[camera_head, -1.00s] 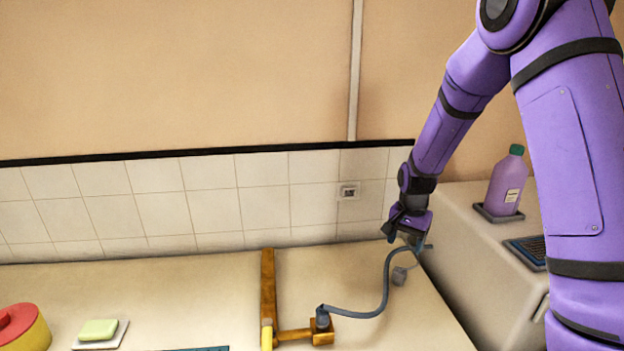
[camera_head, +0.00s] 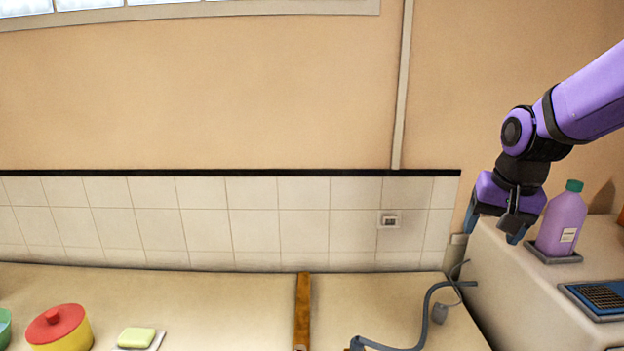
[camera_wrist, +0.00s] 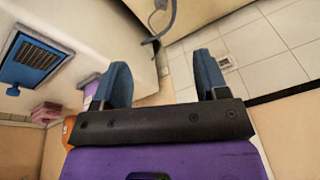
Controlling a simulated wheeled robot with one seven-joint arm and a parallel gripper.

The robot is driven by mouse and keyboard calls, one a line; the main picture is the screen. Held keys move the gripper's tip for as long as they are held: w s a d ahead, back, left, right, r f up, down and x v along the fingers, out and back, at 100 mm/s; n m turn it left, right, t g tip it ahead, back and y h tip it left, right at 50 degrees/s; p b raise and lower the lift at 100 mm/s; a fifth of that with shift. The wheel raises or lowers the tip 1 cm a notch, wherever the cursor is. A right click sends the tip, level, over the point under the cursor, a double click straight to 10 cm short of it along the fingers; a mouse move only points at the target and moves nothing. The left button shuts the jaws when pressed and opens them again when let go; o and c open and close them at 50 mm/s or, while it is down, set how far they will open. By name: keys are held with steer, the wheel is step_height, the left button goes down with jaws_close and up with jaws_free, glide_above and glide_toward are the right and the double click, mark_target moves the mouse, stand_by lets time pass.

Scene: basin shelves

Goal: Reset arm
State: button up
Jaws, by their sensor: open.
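The wrist view also shows the open gripper (camera_wrist: 165,88), with a wide empty gap between the fingers. A grey hose (camera_head: 424,322) lies on the counter below and left of the gripper, apart from it. The hose also shows at the top of the wrist view (camera_wrist: 172,20).
A purple bottle (camera_head: 562,222) with a green cap stands on the raised right-hand unit, close to my gripper. A blue grille (camera_head: 600,297) lies nearby. A red-lidded yellow pot (camera_head: 60,330) and green soap (camera_head: 136,338) sit at the left.

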steer(key=s+r+n+t, duration=0.1)
steer(key=s+r+n, duration=0.1)
steer(key=s, duration=0.7)
steer(key=s+a+r+n+t, duration=0.1)
steer(key=s+r+n, duration=0.1)
steer(key=s+r, duration=0.3)
steer(key=shift+s, duration=2)
